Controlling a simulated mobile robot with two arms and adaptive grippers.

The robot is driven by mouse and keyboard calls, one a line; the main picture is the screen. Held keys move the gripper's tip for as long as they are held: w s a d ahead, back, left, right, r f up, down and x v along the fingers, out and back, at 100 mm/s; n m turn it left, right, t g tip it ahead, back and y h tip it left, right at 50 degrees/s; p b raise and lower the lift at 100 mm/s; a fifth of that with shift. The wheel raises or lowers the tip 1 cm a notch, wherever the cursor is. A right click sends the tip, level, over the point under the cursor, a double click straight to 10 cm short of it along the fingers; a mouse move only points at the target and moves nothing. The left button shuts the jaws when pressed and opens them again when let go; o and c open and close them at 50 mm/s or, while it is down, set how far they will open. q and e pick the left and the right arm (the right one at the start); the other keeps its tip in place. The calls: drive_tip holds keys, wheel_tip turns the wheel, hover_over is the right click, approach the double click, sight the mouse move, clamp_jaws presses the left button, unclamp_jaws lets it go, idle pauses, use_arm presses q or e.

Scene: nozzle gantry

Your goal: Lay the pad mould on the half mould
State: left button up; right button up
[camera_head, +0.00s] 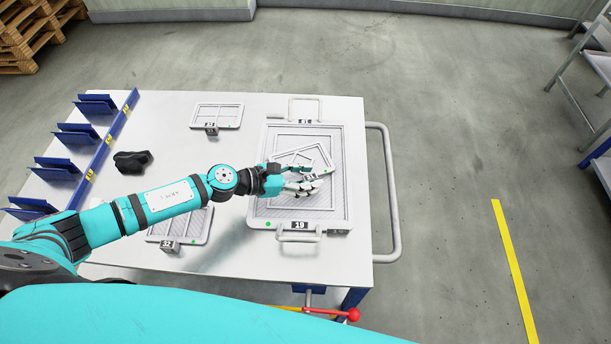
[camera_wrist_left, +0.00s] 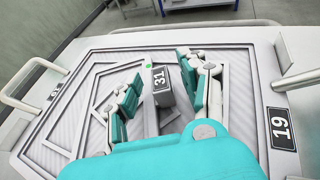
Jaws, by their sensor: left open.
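A large flat grey mould with a label reading 19, which I take to be the half mould (camera_head: 262,206), lies on the white table. It also shows in the wrist view (camera_wrist_left: 262,95). A smaller framed mould with a block marked 31, likely the pad mould (camera_head: 314,154), lies on it, turned askew to its edges. The block (camera_wrist_left: 163,84) shows in the wrist view. My left gripper (camera_head: 303,182) is over the smaller mould, also seen in the wrist view (camera_wrist_left: 154,76). Its fingers are spread either side of the block. They hide part of the mould. My right gripper is out of view.
Two other small moulds lie on the table, one at the back (camera_head: 217,116) and one at the front (camera_head: 195,228), partly under my arm. A black object (camera_head: 132,161) and blue racks (camera_head: 78,133) are at the left. A grey rail (camera_head: 388,190) borders the right edge.

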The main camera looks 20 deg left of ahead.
use_arm(q)
drive_tip(key=shift+r, duration=0.2)
drive_tip(key=shift+s+a, duration=0.2)
drive_tip(key=shift+a, duration=0.05)
drive_tip(key=b+v, duration=0.3)
drive_tip(key=v, duration=0.7)
drive_tip(key=shift+s+a, duration=0.2)
drive_tip(key=shift+a, duration=0.1)
drive_tip(key=shift+s+a+r+b, duration=0.15)
drive_tip(key=shift+a+r+b, duration=0.05)
drive_tip(key=shift+r+b, duration=0.1)
